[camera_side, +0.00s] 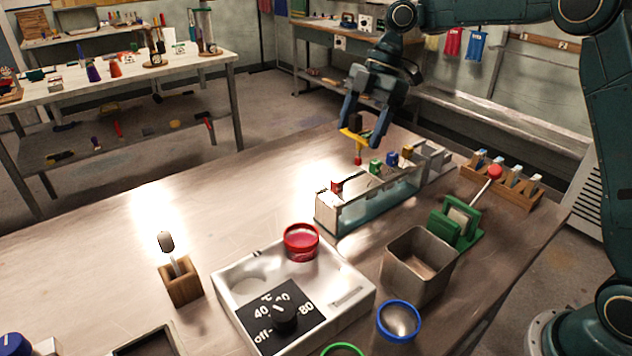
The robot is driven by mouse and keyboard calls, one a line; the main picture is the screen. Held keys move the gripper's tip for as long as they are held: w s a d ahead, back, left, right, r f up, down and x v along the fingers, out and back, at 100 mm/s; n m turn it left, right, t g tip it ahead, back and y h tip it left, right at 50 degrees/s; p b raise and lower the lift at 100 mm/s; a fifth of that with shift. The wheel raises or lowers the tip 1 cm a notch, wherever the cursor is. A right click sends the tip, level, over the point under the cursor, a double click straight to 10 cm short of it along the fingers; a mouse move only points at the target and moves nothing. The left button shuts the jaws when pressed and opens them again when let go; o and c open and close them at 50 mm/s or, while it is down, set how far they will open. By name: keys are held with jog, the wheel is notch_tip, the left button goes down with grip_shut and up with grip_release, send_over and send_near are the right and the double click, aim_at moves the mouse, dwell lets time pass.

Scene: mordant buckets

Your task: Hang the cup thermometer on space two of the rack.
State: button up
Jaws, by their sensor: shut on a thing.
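My gripper (363,132) is above the far part of the bench, pointing down. It is shut on a small yellow piece with a red lower end (357,159); I cannot tell for sure that this is the cup thermometer. The piece hangs over or just behind a long clear-sided trough (375,206). Red, green, blue and yellow pieces sit along the trough's top edge. A wooden rack (492,191) with several pale blue-tipped items stands at the right.
A green stand with a red-topped stick (462,222) and a metal bin (420,265) are right of the trough. A white heater with a dial (330,290) carries a red cup (301,241). A blue-rimmed cup (398,321) is in front. The bench's left middle is clear.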

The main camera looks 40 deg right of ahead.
jog(key=shift+f, duration=0.2)
dwell(0.3)
notch_tip(320, 180, down, 10)
jog(key=shift+f, duration=0.15)
dwell(1.7)
dwell(0.5)
jog(key=o, duration=1.1)
jog(key=shift+v, duration=6.8)
